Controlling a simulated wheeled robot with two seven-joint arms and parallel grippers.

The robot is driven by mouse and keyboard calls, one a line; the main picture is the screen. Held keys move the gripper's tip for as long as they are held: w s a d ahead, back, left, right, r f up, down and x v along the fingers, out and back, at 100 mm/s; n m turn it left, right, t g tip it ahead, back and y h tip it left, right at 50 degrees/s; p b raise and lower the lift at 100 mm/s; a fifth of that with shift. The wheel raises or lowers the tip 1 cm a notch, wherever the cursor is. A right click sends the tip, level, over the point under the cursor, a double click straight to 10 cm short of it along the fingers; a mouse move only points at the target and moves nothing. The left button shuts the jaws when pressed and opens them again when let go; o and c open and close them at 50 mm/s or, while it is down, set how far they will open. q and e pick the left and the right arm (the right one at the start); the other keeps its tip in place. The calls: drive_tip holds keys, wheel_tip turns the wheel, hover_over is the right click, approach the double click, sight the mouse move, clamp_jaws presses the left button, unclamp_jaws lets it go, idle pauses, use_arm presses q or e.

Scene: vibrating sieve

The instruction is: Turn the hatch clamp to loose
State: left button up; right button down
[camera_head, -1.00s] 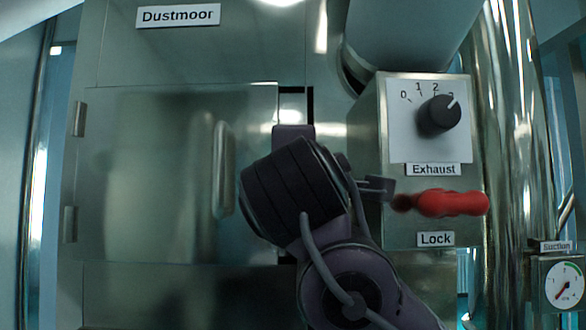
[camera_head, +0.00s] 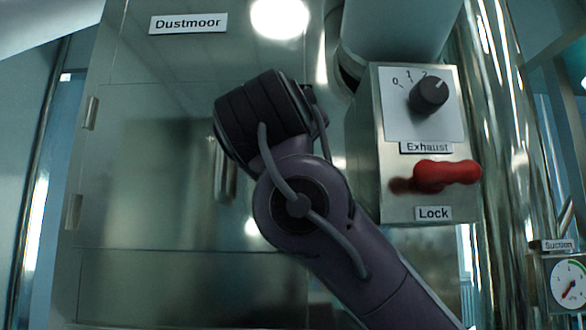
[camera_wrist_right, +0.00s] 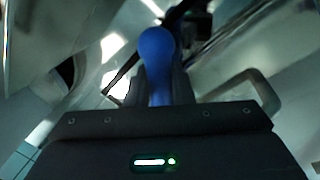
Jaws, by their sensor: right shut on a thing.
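The hatch door (camera_head: 150,190) is a flat steel panel on the machine front, with its handle (camera_head: 226,172) partly behind my right arm. A blue round-ended lever (camera_wrist_right: 156,48), seemingly the hatch clamp, shows in the right wrist view. My right gripper (camera_wrist_right: 160,82) is shut on this blue lever, with dark fingers on both sides of it. The lever's base and exact angle are unclear. In the head view, my right wrist covers the clamp and my fingers. The hatch handle also shows in the right wrist view (camera_wrist_right: 262,92). My left gripper is not in view.
Right of my arm, a steel box carries the black Exhaust knob (camera_head: 428,95) and a red Lock lever (camera_head: 445,173) lying roughly level. A Suction gauge (camera_head: 569,283) sits at the lower right. A Dustmoor label (camera_head: 188,24) is above the hatch.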

drive_tip(key=m+b, duration=0.1)
drive_tip(key=m, duration=0.4)
drive_tip(key=shift+f+g+b, duration=0.1)
drive_tip(key=shift+g+b, duration=0.2)
drive_tip(key=shift+b, duration=0.05)
drive_tip(key=m+g, duration=0.1)
drive_tip(key=m, duration=0.3)
drive_tip(key=shift+m+h+b, duration=0.3)
drive_tip(key=shift+m+b, duration=0.05)
drive_tip(key=shift+m, duration=0.05)
drive_tip(key=c, duration=1.3)
unclamp_jaws()
